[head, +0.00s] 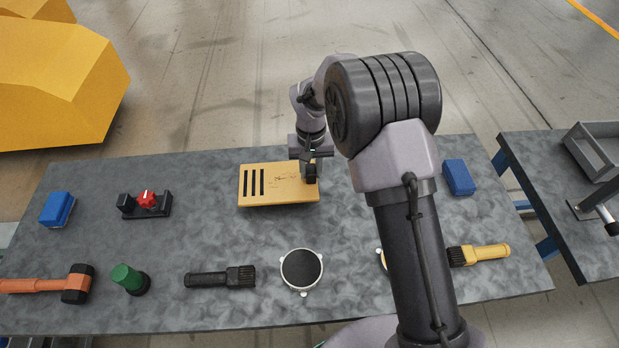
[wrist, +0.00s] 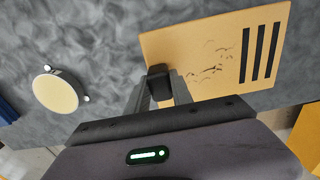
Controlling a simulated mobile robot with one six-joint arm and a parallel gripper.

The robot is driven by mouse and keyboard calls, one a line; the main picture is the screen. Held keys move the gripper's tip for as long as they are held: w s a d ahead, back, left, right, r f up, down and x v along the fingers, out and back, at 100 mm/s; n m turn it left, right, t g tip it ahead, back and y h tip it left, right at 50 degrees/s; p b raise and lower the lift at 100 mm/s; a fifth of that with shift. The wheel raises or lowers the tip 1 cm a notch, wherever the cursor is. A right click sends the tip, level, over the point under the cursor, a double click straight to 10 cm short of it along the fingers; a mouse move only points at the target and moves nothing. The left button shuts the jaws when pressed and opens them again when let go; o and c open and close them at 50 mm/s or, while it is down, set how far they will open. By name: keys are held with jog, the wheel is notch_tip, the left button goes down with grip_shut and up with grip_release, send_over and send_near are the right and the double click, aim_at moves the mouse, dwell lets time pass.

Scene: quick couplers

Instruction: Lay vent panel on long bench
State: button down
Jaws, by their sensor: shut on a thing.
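The vent panel (head: 280,192) is a flat tan-yellow plate with dark slots at its left end and scuff marks in the middle. It is over the back middle of the long bench (head: 210,232), roughly level. A shadow shows along its front edge; I cannot tell whether it touches the bench top. My gripper (head: 310,172) is at the panel's right end, shut on its black knob. In the wrist view my gripper (wrist: 160,82) has its fingers at the knob, and the slots of the panel (wrist: 215,60) lie to the right.
Blue boxes (head: 57,209) (head: 459,177), a red-knobbed black fixture (head: 146,203), mallet (head: 76,284), green knob (head: 130,279), black brush (head: 220,277), dark disc (head: 301,268) and yellow brush (head: 480,254) stand around the bench. A second bench (head: 560,180) is at right.

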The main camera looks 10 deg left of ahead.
jog(key=f+b, duration=0.1)
jog(key=f, duration=0.2)
jog(key=shift+w+a+f+b, duration=0.2)
jog(key=shift+f+b, duration=0.15)
jog(key=shift+f, duration=0.05)
jog(key=shift+r, duration=0.15)
jog(key=c, duration=1.1)
grip_release()
